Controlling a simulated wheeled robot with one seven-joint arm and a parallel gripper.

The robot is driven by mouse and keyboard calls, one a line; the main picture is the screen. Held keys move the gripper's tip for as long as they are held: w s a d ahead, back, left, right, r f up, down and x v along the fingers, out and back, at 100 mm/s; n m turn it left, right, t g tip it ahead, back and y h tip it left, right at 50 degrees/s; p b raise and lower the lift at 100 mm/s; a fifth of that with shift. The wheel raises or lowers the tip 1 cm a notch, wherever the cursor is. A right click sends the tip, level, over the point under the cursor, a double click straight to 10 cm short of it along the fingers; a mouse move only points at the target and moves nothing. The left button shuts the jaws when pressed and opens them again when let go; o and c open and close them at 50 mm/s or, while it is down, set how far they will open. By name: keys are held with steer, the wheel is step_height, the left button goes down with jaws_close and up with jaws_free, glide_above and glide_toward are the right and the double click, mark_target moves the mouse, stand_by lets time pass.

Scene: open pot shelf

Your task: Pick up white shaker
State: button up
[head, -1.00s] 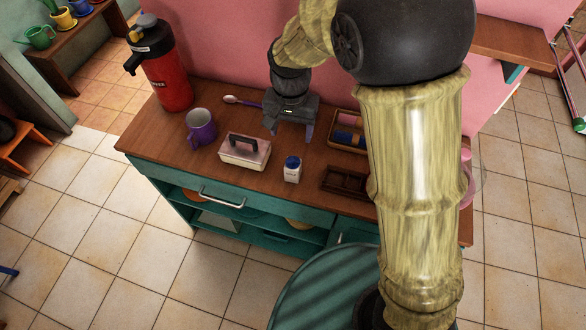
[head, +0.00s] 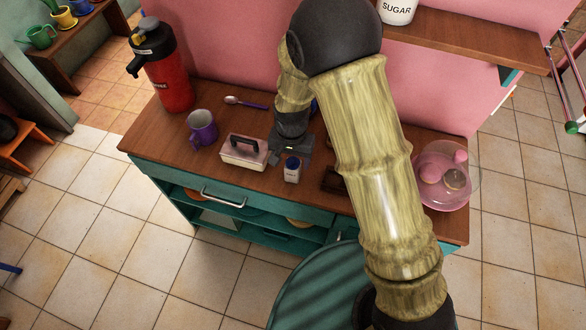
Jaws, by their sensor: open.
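The white shaker (head: 292,174) with a blue cap stands upright on the wooden counter top (head: 225,103), near its front edge. My gripper (head: 288,165) is open and low, right at the shaker. One finger shows on the shaker's left and the other on its right. I cannot tell whether the fingers are around it or just behind it, or whether they touch it.
A pink-and-white box (head: 243,154) with a dark handle is close left of the shaker. A pink tray (head: 445,200) is at right. My arm hides the counter's middle right.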

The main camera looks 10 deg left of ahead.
steer(key=shift+w+d+f+p, duration=0.15)
steer(key=shift+f+p, duration=0.35)
steer(key=shift+f, duration=0.7)
steer(key=shift+w+f+p, duration=0.15)
steer(key=shift+f+p, duration=0.35)
steer(key=shift+f, duration=0.9)
steer(key=shift+s, duration=0.15)
steer(key=c, duration=1.2)
steer(key=shift+o, duration=0.2)
steer(key=shift+r, duration=0.1)
